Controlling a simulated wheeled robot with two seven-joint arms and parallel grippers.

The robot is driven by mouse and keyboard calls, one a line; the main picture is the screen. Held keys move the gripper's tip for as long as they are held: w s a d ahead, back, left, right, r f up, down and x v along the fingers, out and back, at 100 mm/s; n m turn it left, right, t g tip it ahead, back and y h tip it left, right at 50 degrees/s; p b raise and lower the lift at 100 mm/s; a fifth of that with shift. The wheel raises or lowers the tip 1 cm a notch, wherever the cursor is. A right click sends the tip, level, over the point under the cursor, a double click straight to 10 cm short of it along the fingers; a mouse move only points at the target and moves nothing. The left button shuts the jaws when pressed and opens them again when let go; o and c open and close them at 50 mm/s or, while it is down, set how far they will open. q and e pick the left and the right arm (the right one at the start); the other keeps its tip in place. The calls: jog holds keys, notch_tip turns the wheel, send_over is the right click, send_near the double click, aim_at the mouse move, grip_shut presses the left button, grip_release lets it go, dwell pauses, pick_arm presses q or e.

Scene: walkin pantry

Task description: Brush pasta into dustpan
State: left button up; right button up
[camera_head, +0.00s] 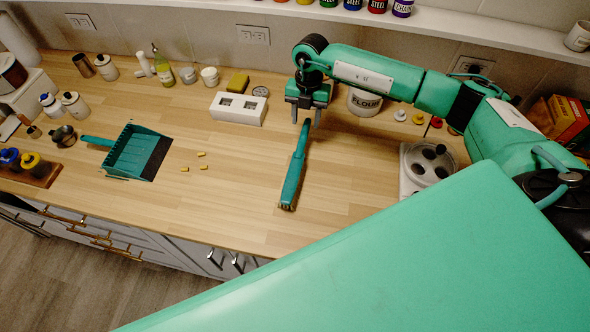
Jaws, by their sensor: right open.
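A teal dustpan (134,153) lies on the wooden counter at the left, its handle pointing left and its dark lip facing right. Several small yellow pasta pieces (201,154) lie on the counter just right of the dustpan. A teal brush (293,176) lies on the counter right of the pasta, its far end pointing up the picture towards the wall. My right gripper (306,116) is open, pointing down with its fingers at the far end of the brush. I cannot tell whether the fingers touch it. My left gripper is not in view.
A flour canister (364,103) stands behind my right arm. A white tray with dark round items (428,162) is at right. Bare counter (240,200) lies between pasta and brush.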

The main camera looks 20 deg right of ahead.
aim_at(305, 130)
jog(key=f, duration=0.1)
jog(key=f+b, duration=0.1)
jog(key=f, duration=0.1)
jog(key=f+b, duration=0.1)
jog(key=f, duration=0.1)
jog(key=shift+s+a, duration=0.25)
jog(key=shift+r, duration=0.1)
grip_shut()
notch_tip(305, 130, up, 12)
jog(key=p, duration=0.6)
jog(key=shift+p, duration=0.4)
